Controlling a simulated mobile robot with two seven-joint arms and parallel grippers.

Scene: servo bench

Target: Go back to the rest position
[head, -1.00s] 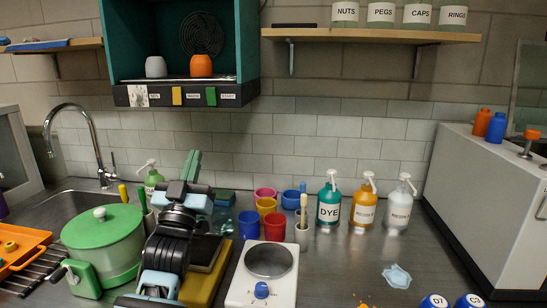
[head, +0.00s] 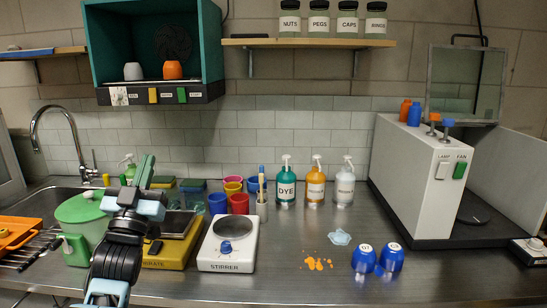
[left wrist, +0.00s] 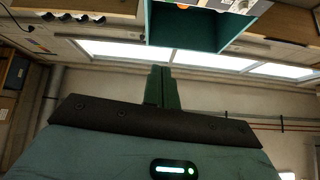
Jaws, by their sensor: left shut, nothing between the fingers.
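My left gripper (head: 143,171) stands upright in the head view, raised in front of the sink side of the bench. Its green fingers are shut together with nothing between them. In the left wrist view the closed fingers (left wrist: 159,87) point up toward the underside of the teal cabinet (left wrist: 190,28) and the ceiling lights. The gripper touches nothing that I can make out. My left arm hides part of the green pot (head: 82,212) and the yellow scale (head: 168,252). My right gripper is not in view.
The stirrer (head: 228,244), coloured cups (head: 239,203) and pump bottles (head: 286,186) stand on the steel bench. Two blue cups (head: 364,258), orange bits (head: 318,263) and a pale blue puddle-like patch (head: 340,236) lie right of centre. A grey fume box (head: 410,180) stands at right.

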